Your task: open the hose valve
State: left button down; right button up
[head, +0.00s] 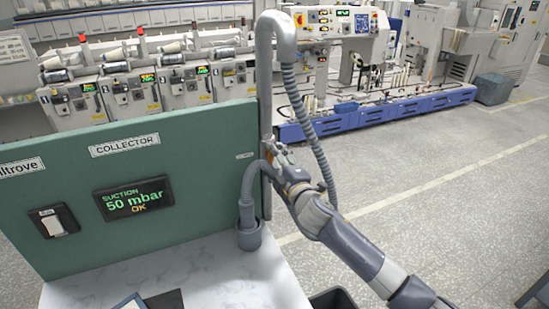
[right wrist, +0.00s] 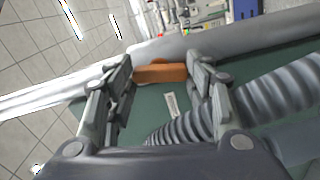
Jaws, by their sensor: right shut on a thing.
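The orange valve handle (right wrist: 160,73) sits on the grey pipe (right wrist: 235,38) in the right wrist view, lying nearly along the pipe there. My right gripper (right wrist: 160,76) has its fingers at the two ends of the handle and is shut on it. In the head view the right gripper (head: 272,162) is at the upright pipe (head: 264,85), beside the green panel's right edge, and mostly hides the handle. A ribbed grey hose (head: 307,115) hangs from the pipe's bent top, passing behind my right arm. My left gripper is not in view.
The green collector panel (head: 205,150) carries a display (head: 134,198) reading "SUCTION 50 mbar OK" and a rocker switch (head: 54,221). A short grey hose (head: 247,185) bends down into a round holder (head: 250,236) on the pale tabletop (head: 215,275). A dark bin (head: 333,299) stands below right.

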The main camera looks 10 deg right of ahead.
jog(key=shift+r+n, duration=0.2)
jog(key=shift+n, duration=1)
jog(key=o, duration=1.1)
jog(key=shift+f, duration=0.1)
jog(key=shift+s+f, duration=0.1)
jog(key=shift+s, duration=0.2)
jog(key=s, duration=0.3)
jog(key=s+d, duration=0.1)
jog(key=s, duration=0.3)
jog(key=s+d, duration=0.1)
jog(key=s, duration=0.3)
jog(key=shift+s+d, duration=0.1)
jog(key=shift+d, duration=0.05)
